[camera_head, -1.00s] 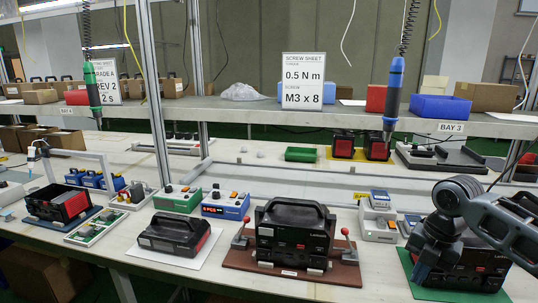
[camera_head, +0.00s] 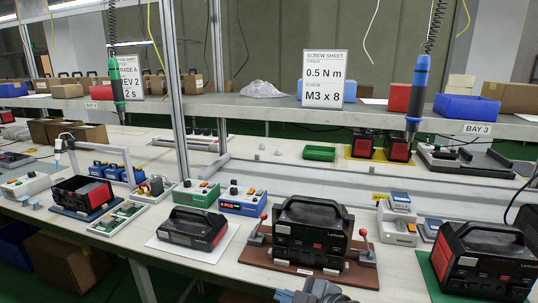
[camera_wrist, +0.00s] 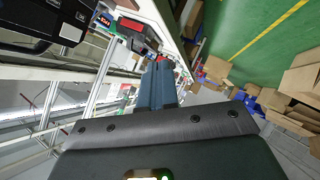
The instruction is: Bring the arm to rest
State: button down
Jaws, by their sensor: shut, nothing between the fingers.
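My gripper (camera_wrist: 159,70) shows in the wrist view with its two blue-grey fingers closed together and nothing between them. It points out past the bench edge side, with the floor to the right. In the head view only a small dark part of my arm (camera_head: 312,292) shows at the bottom edge, in front of the middle power station (camera_head: 312,232). That power station stands upright in a brown fixture. Another power station (camera_head: 485,258) stands on a green mat at the right. The rest of my arm is outside the head view.
A lying power station (camera_head: 193,228) rests on a white sheet left of the middle. A blue screwdriver (camera_head: 418,90) and a green one (camera_head: 117,88) hang over the bench. In the wrist view, cardboard boxes (camera_wrist: 300,85) stand on the green floor.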

jog(key=s+d+f+m+t+h, duration=0.25)
jog(key=s+m, duration=0.45)
jog(key=s, duration=0.5)
jog(key=s+d+f+m+t+h, duration=0.1)
jog(key=s+d+m+t+h, duration=0.25)
jog(key=s+m, duration=0.6)
jog(key=s+d+r, duration=0.3)
jog(key=s+d, duration=0.1)
jog(key=s, duration=0.3)
jog(key=s+d+r+h, duration=0.1)
jog(key=s+d+r, duration=0.1)
jog(key=s+d, duration=0.2)
jog(key=s+d+r+h, duration=0.1)
jog(key=s+d+r, duration=0.2)
jog(key=s, duration=0.7)
jog(key=shift+s+d+r, duration=0.3)
jog(key=shift+d+r, duration=0.05)
jog(key=shift+d, duration=0.1)
